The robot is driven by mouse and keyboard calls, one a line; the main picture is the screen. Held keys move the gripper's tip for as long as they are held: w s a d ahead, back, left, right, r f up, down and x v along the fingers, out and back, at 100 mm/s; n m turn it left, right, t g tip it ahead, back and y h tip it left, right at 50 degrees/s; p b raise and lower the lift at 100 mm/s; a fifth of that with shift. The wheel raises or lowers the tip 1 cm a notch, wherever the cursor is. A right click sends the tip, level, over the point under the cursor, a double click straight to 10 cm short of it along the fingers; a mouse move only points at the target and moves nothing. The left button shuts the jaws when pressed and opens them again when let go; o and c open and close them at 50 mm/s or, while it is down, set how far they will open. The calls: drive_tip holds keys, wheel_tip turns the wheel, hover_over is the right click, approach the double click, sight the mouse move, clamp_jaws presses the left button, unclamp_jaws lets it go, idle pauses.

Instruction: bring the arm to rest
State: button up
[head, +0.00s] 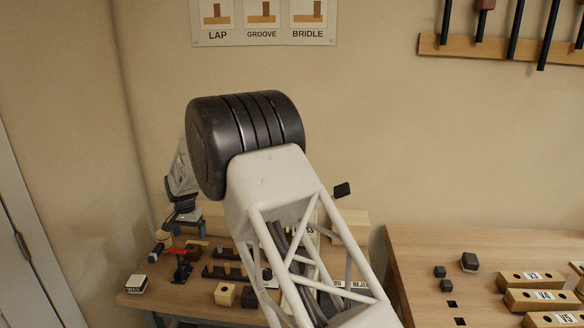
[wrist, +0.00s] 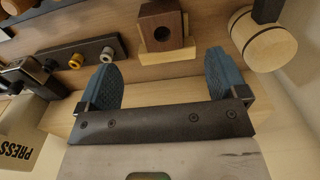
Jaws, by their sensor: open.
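My gripper (head: 188,228) is at the back left of the left bench in the head view, pointing down. In the wrist view my gripper (wrist: 160,85) has its two blue fingers spread wide apart with nothing between them. A dark wooden block with a round hole (wrist: 162,27) lies just beyond the fingertips, against a pale wood piece (wrist: 168,56). I cannot tell whether the fingers touch anything below them. My arm hides much of the left bench in the head view.
A wooden mallet (wrist: 262,40) lies right of the fingers. A dark rack with small pegs (wrist: 85,60) lies to the left. A wax block (head: 136,284) sits at the left bench's front corner. The right bench (head: 420,250) holds labelled wood blocks (head: 533,278) and small dark cubes.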

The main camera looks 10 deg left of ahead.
drive_tip(key=s+d+r, duration=0.2)
drive_tip(key=d+r, duration=0.4)
drive_tip(key=d, duration=0.4)
drive_tip(key=s+d+r+t, duration=0.1)
drive_tip(key=s+d+r, duration=0.1)
drive_tip(key=d+r, duration=0.6)
drive_tip(key=s+d+r, duration=0.2)
drive_tip(key=d+r, duration=0.3)
drive_tip(key=d, duration=0.6)
drive_tip(key=s+d+r, duration=0.4)
drive_tip(key=s+d, duration=0.4)
drive_tip(key=d, duration=0.2)
drive_tip(key=s+d+r, duration=0.3)
drive_tip(key=s+d, duration=0.4)
drive_tip(key=d, duration=0.3)
drive_tip(key=s+d+f, duration=0.1)
drive_tip(key=s+d, duration=0.4)
drive_tip(key=s, duration=0.4)
drive_tip(key=s+d+f+t, duration=0.1)
drive_tip(key=s+d, duration=0.4)
drive_tip(key=s, duration=0.4)
drive_tip(key=s+d+f, duration=0.2)
drive_tip(key=s+d, duration=0.3)
drive_tip(key=s, duration=0.5)
drive_tip(key=shift+d+t, duration=0.3)
